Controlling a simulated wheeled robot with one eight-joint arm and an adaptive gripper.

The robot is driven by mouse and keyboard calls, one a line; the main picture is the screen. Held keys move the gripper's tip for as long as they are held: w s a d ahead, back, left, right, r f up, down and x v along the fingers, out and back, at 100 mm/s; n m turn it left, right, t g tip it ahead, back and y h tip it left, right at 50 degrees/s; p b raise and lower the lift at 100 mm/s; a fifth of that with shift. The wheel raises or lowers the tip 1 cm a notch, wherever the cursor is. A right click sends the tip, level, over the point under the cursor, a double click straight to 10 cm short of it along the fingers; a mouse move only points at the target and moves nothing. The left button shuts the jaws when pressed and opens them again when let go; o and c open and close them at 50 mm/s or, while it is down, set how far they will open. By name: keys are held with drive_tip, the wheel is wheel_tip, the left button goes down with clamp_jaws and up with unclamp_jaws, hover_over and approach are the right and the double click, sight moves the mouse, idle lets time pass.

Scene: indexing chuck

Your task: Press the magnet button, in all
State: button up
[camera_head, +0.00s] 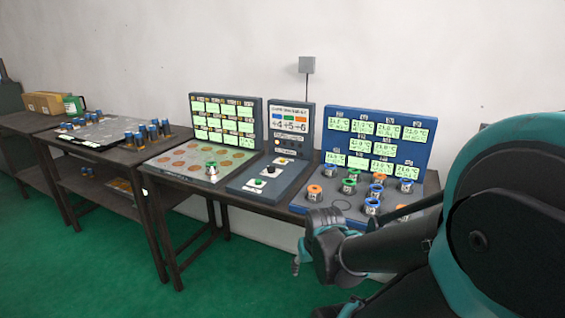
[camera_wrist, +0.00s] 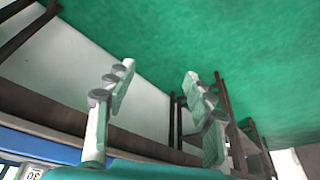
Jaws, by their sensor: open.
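The middle console (camera_head: 277,185), grey-blue with an upright sign, has a small green button (camera_head: 259,184) and a dark knob or button (camera_head: 271,170) on its sloped top. Their labels are too small to read, so I cannot tell which one is the magnet button. My gripper (camera_head: 304,258) is at the front edge of the right table, below and to the right of the console and apart from it. In the wrist view my gripper (camera_wrist: 158,82) is open and empty, with green floor between its two fingers.
Right of the console, a blue display board (camera_head: 377,114) stands behind a panel with several coloured-ring cylinders (camera_head: 377,191). The green floor (camera_head: 100,250) in front is clear.

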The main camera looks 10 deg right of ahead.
clamp_jaws()
idle(1.4)
